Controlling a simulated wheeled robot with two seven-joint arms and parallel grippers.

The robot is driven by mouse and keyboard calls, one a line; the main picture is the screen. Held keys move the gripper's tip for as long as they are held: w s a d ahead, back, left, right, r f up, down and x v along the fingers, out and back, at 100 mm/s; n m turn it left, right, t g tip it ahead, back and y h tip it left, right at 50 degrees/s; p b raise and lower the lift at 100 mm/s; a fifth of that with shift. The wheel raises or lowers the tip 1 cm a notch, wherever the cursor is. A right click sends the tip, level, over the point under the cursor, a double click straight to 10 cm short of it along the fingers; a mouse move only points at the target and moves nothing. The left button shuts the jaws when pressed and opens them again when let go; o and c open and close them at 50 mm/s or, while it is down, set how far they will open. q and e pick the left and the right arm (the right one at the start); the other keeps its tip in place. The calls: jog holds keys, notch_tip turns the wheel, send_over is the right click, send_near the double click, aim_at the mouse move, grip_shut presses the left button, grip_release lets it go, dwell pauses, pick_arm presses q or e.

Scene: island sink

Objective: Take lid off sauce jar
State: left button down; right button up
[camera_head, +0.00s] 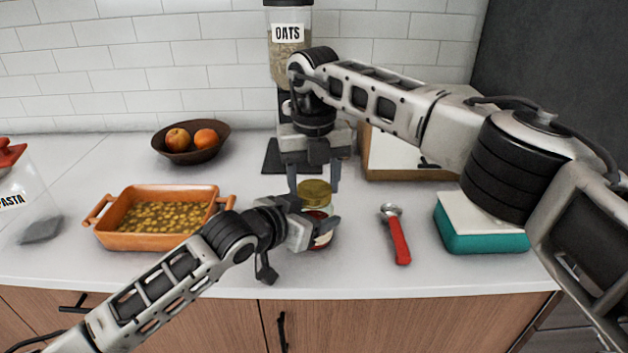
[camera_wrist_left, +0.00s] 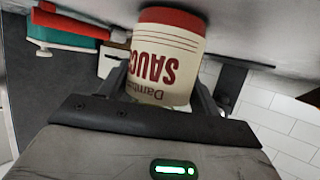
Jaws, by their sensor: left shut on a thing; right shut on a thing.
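The sauce jar (camera_head: 322,238) stands upright on the counter in the middle of the head view. It has a cream label with red letters and a red band at its base, and it shows upside down in the left wrist view (camera_wrist_left: 167,55). My left gripper (camera_head: 315,220) is shut around the jar's side. The gold lid (camera_head: 314,192) is at the jar's top, between the fingers of my right gripper (camera_head: 314,182), which reaches down from above and is shut on it. I cannot tell whether the lid still touches the jar's rim.
An orange baking dish (camera_head: 155,239) stands left, with a fruit bowl (camera_head: 192,155) behind it. A red-handled tool (camera_head: 400,245) and a teal box (camera_head: 480,240) lie right. An oats dispenser (camera_head: 287,55) stands behind. Clear counter lies in front of the jar.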

jog(key=n, duration=0.3)
